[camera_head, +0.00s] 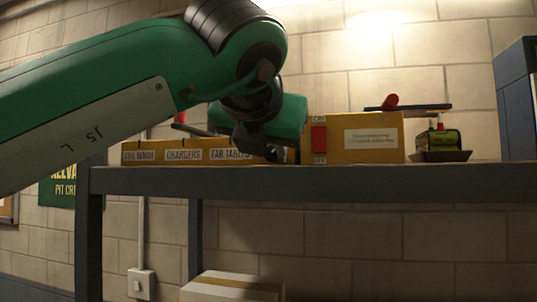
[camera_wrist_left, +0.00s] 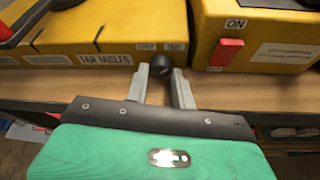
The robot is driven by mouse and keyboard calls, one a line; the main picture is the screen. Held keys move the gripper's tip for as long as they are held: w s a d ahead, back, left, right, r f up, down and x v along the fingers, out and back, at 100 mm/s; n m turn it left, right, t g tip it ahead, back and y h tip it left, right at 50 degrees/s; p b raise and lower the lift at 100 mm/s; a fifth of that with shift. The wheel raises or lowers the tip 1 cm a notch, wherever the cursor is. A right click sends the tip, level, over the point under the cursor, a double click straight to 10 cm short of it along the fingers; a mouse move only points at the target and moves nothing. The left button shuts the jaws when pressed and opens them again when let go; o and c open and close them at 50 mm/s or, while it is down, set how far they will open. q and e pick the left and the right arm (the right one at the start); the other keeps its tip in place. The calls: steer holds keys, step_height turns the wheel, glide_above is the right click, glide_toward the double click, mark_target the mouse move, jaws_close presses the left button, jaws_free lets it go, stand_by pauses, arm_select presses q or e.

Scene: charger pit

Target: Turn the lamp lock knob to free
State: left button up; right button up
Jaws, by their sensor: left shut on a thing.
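The lamp lock knob (camera_wrist_left: 161,66) is a small dark round knob on the front of a low yellow housing (camera_wrist_left: 90,36). Two small white labels sit just above it, too small to read surely. My left gripper (camera_wrist_left: 161,76) has its two grey fingers on either side of the knob and is shut on it. I cannot tell which label the knob points to. In the head view my left gripper (camera_head: 272,152) reaches the shelf front from above, and the knob is hidden there. My right gripper is not in view.
A yellow switch box (camera_head: 353,138) with a red rocker switch (camera_head: 319,138) marked ON stands right of the gripper. A dark tray (camera_head: 441,156) holding a green and yellow object is further right. The shelf edge (camera_head: 300,185) runs below; a carton (camera_head: 232,287) stands underneath.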

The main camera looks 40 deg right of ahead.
arm_select(q)
steer(key=o, duration=0.7)
steer(key=shift+s+a+r+b, duration=0.1)
steer(key=shift+s+a+b, duration=0.2)
steer(key=b+v, duration=0.4)
steer(key=v, duration=0.9)
steer(key=shift+w, duration=0.1)
